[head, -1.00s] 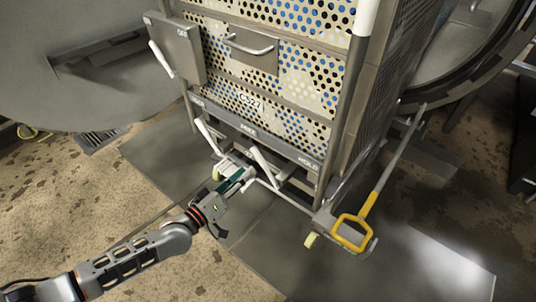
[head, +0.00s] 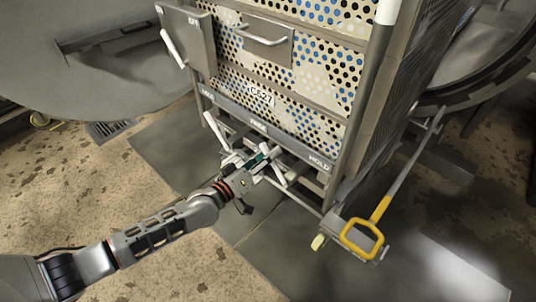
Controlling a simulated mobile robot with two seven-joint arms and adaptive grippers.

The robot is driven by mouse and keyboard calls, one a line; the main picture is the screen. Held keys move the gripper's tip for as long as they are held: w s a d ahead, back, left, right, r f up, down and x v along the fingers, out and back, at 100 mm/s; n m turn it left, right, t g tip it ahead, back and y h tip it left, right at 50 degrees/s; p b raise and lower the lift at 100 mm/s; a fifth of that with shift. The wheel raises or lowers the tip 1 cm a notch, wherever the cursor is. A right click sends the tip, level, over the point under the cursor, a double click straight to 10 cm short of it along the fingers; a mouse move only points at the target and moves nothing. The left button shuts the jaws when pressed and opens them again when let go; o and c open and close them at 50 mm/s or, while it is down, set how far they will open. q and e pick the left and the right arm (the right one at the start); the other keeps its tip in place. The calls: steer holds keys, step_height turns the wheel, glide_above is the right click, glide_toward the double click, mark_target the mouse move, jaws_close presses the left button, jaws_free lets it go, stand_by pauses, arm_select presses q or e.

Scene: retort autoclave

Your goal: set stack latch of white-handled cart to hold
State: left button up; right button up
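The cart carries a perforated stack (head: 290,60) with blue and dark holes. Its lower rail (head: 262,128) has several labels; the right one (head: 319,163) reads HOLD. Below the rail, one white lever (head: 215,131) stands at the left and another white lever (head: 277,172) stands near the middle, between the middle label and HOLD. My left gripper (head: 262,157), with green pads, is at the middle lever and partly hides it. I cannot tell whether its fingers are closed on the lever. My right gripper is not in view.
A grey box (head: 188,38) with a white handle (head: 173,48) sticks out at the stack's upper left. A yellow-ended bar (head: 362,240) stands at the cart's lower right corner. A round grey door (head: 90,50) is at the left.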

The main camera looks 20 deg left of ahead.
arm_select(q)
jaws_close()
